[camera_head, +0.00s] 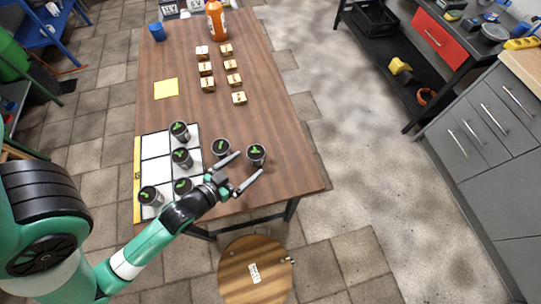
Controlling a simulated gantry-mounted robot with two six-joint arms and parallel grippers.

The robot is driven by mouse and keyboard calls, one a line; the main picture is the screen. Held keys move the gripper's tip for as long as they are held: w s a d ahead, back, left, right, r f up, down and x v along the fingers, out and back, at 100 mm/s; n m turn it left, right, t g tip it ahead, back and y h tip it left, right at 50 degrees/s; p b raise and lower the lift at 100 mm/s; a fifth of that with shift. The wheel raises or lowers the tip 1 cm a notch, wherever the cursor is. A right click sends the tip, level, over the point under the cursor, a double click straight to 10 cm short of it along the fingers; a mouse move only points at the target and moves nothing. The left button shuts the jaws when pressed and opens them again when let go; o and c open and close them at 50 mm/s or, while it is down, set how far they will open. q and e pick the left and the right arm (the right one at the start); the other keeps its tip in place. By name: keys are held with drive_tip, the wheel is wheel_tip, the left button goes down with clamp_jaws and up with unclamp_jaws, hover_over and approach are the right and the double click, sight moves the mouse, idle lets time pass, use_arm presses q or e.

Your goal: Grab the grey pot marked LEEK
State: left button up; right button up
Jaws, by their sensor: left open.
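Several dark pots with green tops stand on the wooden table (270,150); their markings are too small to read, so I cannot tell which one says LEEK. One pot (256,155) stands at the right, just beyond the fingertips of my left gripper (252,164). Another pot (221,148) stands to its left, close to the upper finger. More pots (180,131), (182,158), (150,196) and one partly hidden by my arm (183,186) stand on a white gridded board (156,172). My left gripper is open and empty. My right gripper is not in view.
Several small wooden blocks (208,84) and a yellow sheet (166,89) lie farther back on the table. An orange bottle (216,20) and a blue cup (157,32) stand at the far end. A round wooden stool (235,285) stands before the near edge.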

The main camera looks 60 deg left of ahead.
sight(251, 158)
use_arm(q)
drive_tip(key=shift+s+f+g, duration=0.25)
drive_tip(key=shift+s+g, duration=0.05)
drive_tip(key=shift+s, duration=0.45)
drive_tip(key=shift+s+a, duration=0.1)
drive_tip(key=shift+a, duration=0.05)
drive_tip(key=x, duration=0.6)
drive_tip(key=shift+w+a, duration=0.25)
drive_tip(key=x, duration=0.5)
drive_tip(key=shift+a+b, duration=0.2)
drive_tip(key=shift+b, duration=0.15)
drive_tip(key=shift+r, duration=0.1)
drive_tip(key=c, duration=1.4)
